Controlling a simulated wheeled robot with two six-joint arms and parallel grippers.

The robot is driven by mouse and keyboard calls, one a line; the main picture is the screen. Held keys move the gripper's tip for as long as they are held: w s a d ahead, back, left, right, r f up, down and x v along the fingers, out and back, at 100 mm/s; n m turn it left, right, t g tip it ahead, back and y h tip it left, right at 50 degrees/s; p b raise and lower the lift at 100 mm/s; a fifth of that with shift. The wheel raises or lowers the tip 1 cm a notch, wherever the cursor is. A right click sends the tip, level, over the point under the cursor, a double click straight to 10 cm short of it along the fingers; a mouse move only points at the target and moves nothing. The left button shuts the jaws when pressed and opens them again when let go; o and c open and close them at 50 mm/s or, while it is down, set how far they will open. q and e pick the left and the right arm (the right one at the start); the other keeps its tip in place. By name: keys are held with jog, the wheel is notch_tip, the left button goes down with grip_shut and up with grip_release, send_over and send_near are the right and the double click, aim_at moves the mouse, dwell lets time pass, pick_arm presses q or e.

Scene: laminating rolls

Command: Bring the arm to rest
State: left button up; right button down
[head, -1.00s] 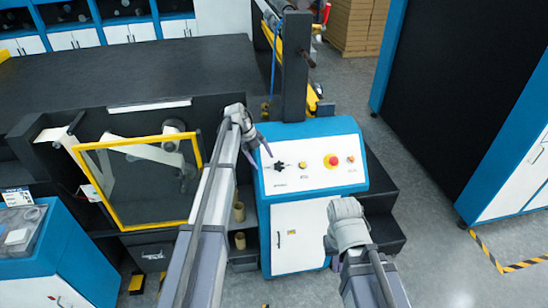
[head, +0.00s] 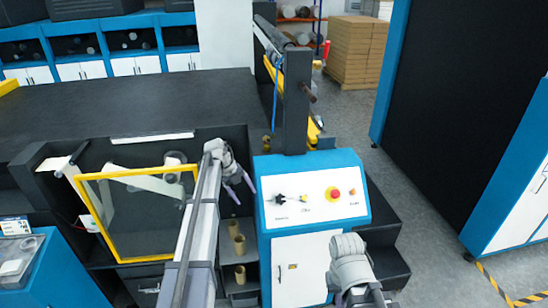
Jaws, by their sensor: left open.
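My left arm (head: 198,235) reaches up from the bottom of the head view. Its gripper (head: 246,197) is open and empty, with purple fingers pointing down and right. It hangs just left of the blue-and-white control panel (head: 315,208), apart from the black knob (head: 281,198) in the picture. My right arm's grey wrist (head: 350,262) is in front of the cabinet at the lower right. The fingers of my right gripper cannot be made out.
A red button (head: 333,194) sits on the panel. A yellow-framed window (head: 140,172) lies left of my left arm. Brown cardboard tubes (head: 239,245) stand on shelves below the left gripper. A tall blue-and-black cabinet (head: 450,110) stands at right, with grey floor before it.

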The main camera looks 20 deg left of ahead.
pick_arm(q)
jog(key=w+d+t+b, duration=0.1)
jog(key=d, duration=0.1)
jog(key=w+d+t+h, duration=0.1)
jog(key=d, duration=0.1)
jog(key=w+d+t+b, duration=0.1)
jog(key=d, duration=0.1)
jog(key=shift+w+d+b, duration=0.25)
jog(key=shift+w+b, duration=0.1)
jog(key=w+d+r+n+t+h+b, duration=0.1)
jog(key=w+d+r+n+t+b, duration=0.4)
jog(key=d+r+t, duration=0.45)
jog(key=s+f+n+g+y+b, duration=0.5)
jog(key=s+f+n+y+b, duration=0.65)
jog(key=s+f+n, duration=0.95)
jog(key=s+d+f+m+g+h+b, duration=0.1)
jog(key=s+d+f+g+h+b, duration=0.1)
jog(key=s+d+f+g, duration=0.2)
jog(key=s+d+f+m+g+h+b, duration=0.1)
jog(key=s+d+f+g, duration=0.4)
jog(key=s+f, duration=0.5)
jog(key=s+d+h+b, duration=0.1)
jog(key=s+d+b, duration=0.1)
jog(key=s, duration=0.5)
jog(key=shift+f+m, duration=0.2)
jog(key=shift+m, duration=0.1)
